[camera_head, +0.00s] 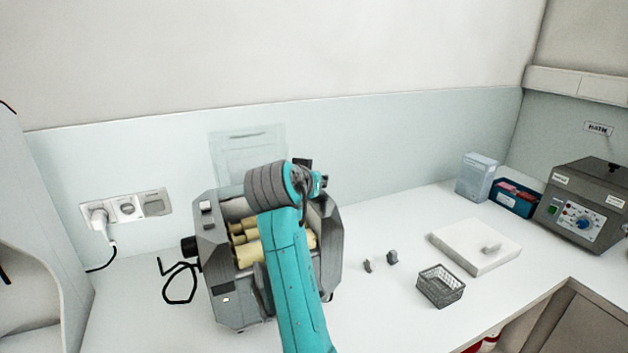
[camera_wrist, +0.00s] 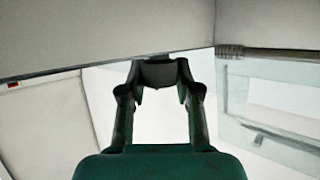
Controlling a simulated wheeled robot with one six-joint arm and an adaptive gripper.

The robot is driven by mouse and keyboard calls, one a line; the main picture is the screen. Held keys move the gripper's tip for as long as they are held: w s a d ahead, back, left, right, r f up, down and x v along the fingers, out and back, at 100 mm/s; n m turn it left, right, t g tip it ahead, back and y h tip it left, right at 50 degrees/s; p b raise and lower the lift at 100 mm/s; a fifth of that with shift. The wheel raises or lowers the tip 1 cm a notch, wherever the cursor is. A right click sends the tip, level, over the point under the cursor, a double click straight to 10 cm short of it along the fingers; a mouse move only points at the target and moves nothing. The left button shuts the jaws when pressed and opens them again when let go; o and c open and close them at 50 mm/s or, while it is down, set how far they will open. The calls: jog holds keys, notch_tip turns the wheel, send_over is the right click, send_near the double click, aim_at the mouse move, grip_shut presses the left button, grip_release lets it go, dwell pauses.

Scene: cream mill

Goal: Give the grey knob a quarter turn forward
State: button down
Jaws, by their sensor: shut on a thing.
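The cream mill (camera_head: 225,285) stands on the white counter, a grey machine with cream rollers (camera_head: 246,252) between its side housings. In the wrist view my gripper (camera_wrist: 160,76) has its two fingers on either side of a dark grey rounded piece, the grey knob (camera_wrist: 159,72), and is shut on it. The knob's lower part shows between the fingertips; any mark of its turn angle cannot be made out. In the head view my teal arm crosses in front of the mill and hides part of the rollers, and the fingertips and held knob cannot be seen.
A black knob (camera_head: 188,247) and a black cable (camera_head: 180,283) are at the mill's left. To the right are two small grey pieces (camera_head: 392,257), a wire basket (camera_head: 441,287), a white slab (camera_head: 462,252), boxes (camera_head: 477,177) and a grey bath (camera_head: 587,207). Counter between is clear.

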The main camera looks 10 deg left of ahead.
jog(key=m+g+h, duration=0.1)
jog(key=m+h, duration=0.1)
jog(key=h, duration=0.1)
jog(key=m+g+h, duration=0.1)
jog(key=m+h, duration=0.2)
jog(key=shift+r+m, duration=0.1)
jog(key=shift+m, duration=0.2)
jog(key=shift+m+g+h, duration=1.8)
jog(key=shift+m+g, duration=0.3)
jog(key=shift+m, duration=0.4)
jog(key=c, duration=0.8)
grip_release()
jog(key=shift+h, duration=0.3)
jog(key=shift+v, duration=3.65)
